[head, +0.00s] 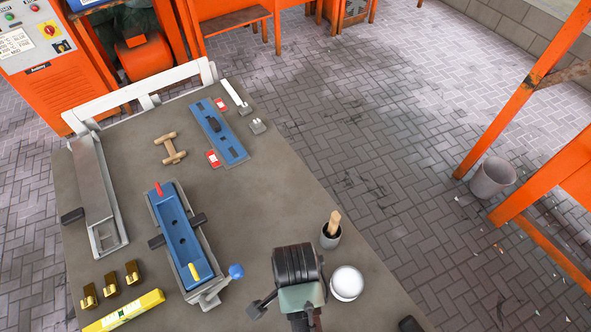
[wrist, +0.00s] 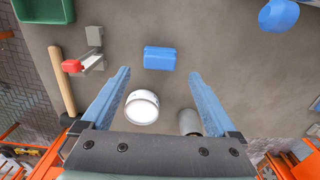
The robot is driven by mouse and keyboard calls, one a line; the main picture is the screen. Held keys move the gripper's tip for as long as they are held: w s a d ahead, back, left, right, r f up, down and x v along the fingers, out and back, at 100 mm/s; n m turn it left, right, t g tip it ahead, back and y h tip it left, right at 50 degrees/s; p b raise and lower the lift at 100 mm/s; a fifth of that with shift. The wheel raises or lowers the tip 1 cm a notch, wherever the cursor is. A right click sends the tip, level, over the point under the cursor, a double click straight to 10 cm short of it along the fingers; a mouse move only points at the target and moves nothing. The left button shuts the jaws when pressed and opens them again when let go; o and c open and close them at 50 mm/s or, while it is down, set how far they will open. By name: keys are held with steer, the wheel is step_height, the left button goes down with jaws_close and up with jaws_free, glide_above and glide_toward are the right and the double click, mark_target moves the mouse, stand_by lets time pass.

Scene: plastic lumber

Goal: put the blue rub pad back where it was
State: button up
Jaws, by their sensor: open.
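The blue rub pad (wrist: 159,58) is a small blue block lying on the grey bench top in the wrist view. It is in line with the gap between the fingers, just past their tips in the picture. My gripper (wrist: 160,74) is open, with nothing between its fingers; how high it is above the bench is hard to tell. In the head view my dark wrist and arm stand at the bottom centre. They hide the fingertips, and I cannot make out the pad there.
A white round container (head: 346,283) and a grey cup (head: 331,237) with a wooden handle stand right of my arm. A red-tipped tool (wrist: 80,64) lies near the left finger.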

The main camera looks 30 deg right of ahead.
steer(key=w+r+n+t+h, duration=0.1)
steer(key=w+r+n+t, duration=0.2)
steer(key=w+r+t, duration=0.7)
steer(key=w+a+r+n+g+h, duration=0.1)
steer(key=w+r+n, duration=0.3)
steer(key=r, duration=1.1)
steer(key=w+r+n+t+h, duration=0.15)
steer(key=w+r+t, duration=0.35)
steer(key=w+r, duration=0.6)
steer(key=s+a+r+n+t+y, duration=0.1)
steer(key=s+a+r+n+t, duration=0.15)
steer(key=r, duration=0.65)
steer(key=s+a+r+n+t+y, duration=0.15)
steer(key=r+t, duration=0.25)
steer(key=r, duration=0.6)
steer(key=s+a+r+n+t, duration=0.2)
steer(key=s+r, duration=0.3)
steer(key=r, duration=0.3)
steer(key=s+a+r+n+t, duration=0.2)
steer(key=s+r+t, duration=0.3)
steer(key=r, duration=0.3)
steer(key=shift+r+n+y, duration=0.3)
steer(key=shift+r+n, duration=0.05)
steer(key=shift+n, duration=0.2)
steer(key=shift+a+f, duration=0.1)
